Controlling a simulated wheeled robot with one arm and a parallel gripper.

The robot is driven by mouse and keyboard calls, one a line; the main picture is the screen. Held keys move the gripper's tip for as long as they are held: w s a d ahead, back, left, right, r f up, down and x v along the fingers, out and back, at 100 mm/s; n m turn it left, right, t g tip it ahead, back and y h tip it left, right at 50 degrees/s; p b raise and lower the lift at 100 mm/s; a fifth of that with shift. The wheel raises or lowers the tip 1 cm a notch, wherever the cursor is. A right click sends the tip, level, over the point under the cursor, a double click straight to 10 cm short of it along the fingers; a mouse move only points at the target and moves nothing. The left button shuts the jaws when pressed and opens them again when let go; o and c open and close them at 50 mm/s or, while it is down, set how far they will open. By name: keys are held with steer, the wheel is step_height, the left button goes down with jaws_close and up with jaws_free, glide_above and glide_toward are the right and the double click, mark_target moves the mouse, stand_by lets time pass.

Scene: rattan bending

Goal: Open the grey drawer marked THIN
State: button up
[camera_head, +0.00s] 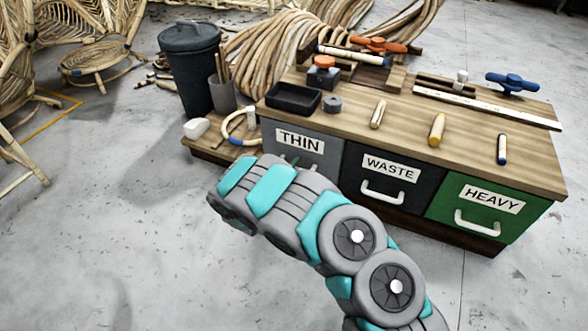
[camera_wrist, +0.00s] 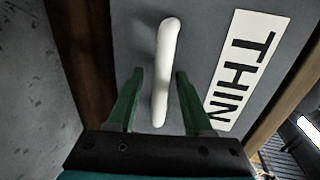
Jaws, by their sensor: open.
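The grey drawer marked THIN (camera_head: 332,155) is the left one in the front of the wooden bench and looks shut. In the wrist view its grey front (camera_wrist: 205,40) fills the middle, with the white THIN label (camera_wrist: 246,68) to the right. Its white bar handle (camera_wrist: 164,65) runs up the picture between the two green fingers of my gripper (camera_wrist: 157,95). The fingers are open, one on each side of the handle, with gaps visible. I cannot tell how deep they reach around it. In the head view my arm hides the handle and most of my gripper.
The black WASTE drawer (camera_head: 386,185) and green HEAVY drawer (camera_head: 480,207) are to the right, both shut. The bench top (camera_head: 400,115) holds a black tray (camera_head: 293,98), wooden pieces and clamps. A dark bin (camera_head: 190,65) stands behind left. The floor in front is clear.

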steer(key=shift+c, duration=0.3)
jaws_close()
stand_by(1.1)
